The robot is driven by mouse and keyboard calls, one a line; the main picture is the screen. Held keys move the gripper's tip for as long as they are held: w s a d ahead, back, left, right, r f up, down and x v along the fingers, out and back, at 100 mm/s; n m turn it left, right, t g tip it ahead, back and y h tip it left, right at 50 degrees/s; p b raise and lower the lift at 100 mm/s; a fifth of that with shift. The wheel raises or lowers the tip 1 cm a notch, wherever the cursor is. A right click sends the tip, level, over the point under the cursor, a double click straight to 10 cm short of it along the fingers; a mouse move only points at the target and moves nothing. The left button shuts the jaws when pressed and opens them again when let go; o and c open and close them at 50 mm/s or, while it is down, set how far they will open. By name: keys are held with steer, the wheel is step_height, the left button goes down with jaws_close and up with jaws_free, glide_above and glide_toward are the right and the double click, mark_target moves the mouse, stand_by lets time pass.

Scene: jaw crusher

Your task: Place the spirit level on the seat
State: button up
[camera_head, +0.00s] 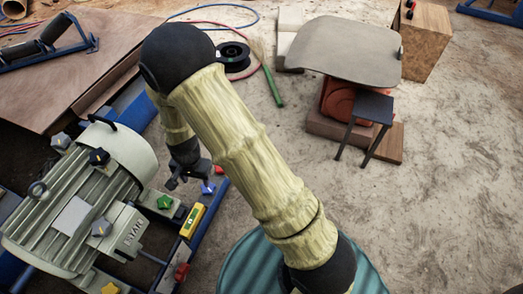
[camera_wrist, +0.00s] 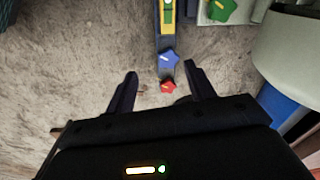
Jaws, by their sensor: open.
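The yellow spirit level (camera_head: 192,220) lies on a blue rail beside the grey motor in the head view. Its yellow end (camera_wrist: 167,12) shows at the top of the wrist view, cut off by the edge. My gripper (camera_head: 188,182) is open and empty beyond the level in the head view, apart from it. In the wrist view the fingers of my gripper (camera_wrist: 160,76) are spread, with a red knob (camera_wrist: 168,86) seen between them. A wide grey curved plate (camera_head: 345,52), perhaps the seat, rests on an orange-red object at the upper right.
The ribbed grey motor (camera_head: 75,205) stands left of the level. Green (camera_head: 164,202) and blue (camera_head: 208,188) star knobs lie near it. A dark small stand (camera_head: 374,107) is before the plate. A teal drum (camera_head: 252,265) is below my arm. The floor at right is clear.

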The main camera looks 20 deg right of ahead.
steer(key=s+d+r+n+t, duration=0.1)
steer(key=s+d+r+n, duration=0.2)
steer(key=d+r, duration=0.6)
steer(key=s+d+r+n+t, duration=0.1)
steer(key=s+d+r+n, duration=0.2)
steer(key=s+d+r, duration=0.3)
steer(key=d+r, duration=0.3)
steer(key=d, duration=0.1)
steer(key=shift+s+r, duration=0.15)
steer(key=shift+s, duration=0.2)
steer(key=shift+r, duration=0.1)
steer(key=w+p+v, duration=0.3)
steer(key=p+v, duration=1)
steer(key=shift+a+r, duration=0.2)
steer(key=shift+r, duration=0.1)
steer(key=c, duration=0.4)
steer(key=shift+a, duration=0.15)
